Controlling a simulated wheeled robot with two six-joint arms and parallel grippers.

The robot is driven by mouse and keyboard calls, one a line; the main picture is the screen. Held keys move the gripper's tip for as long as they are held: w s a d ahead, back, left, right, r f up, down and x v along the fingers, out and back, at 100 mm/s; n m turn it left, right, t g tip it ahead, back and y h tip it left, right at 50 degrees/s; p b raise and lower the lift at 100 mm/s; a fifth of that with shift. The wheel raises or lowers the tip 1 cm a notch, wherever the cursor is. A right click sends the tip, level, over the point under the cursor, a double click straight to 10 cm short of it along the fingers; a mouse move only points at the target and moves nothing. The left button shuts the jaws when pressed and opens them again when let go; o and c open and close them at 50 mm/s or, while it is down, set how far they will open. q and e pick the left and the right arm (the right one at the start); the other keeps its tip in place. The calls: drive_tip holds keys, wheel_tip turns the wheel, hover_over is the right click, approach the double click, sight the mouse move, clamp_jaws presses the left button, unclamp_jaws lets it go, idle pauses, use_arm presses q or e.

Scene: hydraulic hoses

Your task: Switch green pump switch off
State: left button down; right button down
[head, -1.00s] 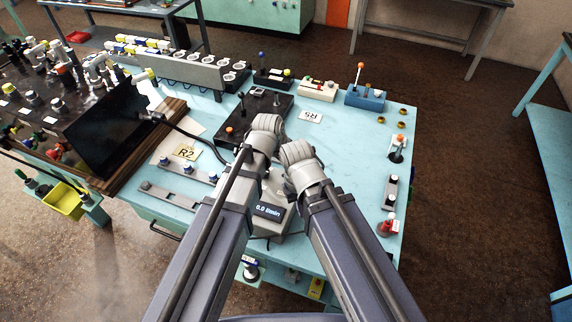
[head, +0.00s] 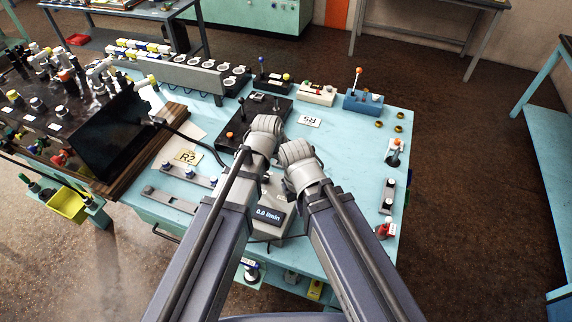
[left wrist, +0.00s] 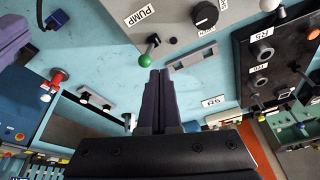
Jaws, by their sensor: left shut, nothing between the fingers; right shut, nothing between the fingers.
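The pump switch shows in the left wrist view as a short metal lever with a green ball end (left wrist: 145,60), on a grey panel (left wrist: 180,30) beside a "PUMP" label. My left gripper (left wrist: 154,72) is shut and empty, its tips right beside the green ball; whether they touch it I cannot tell. In the head view the green ball and my left fingers are hidden by my arm links. The grey unit's display (head: 269,215) reads 0.0 l/min. My right arm comes in from the right in the head view; its fingers are hard to make out.
A black knob (left wrist: 205,15) sits on the grey panel. A black valve block (left wrist: 270,55) stands to its right. Switch strips (head: 187,172), a blue lever box (head: 363,101) and an R5 card (head: 309,121) lie around. The bench's right half has clear patches.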

use_arm(q)
drive_tip(key=d+p+v, duration=0.1)
drive_tip(key=p+v, duration=0.5)
drive_tip(key=v, duration=0.2)
drive_tip(key=shift+s+d+p, duration=0.2)
drive_tip(key=shift+s+p, duration=0.2)
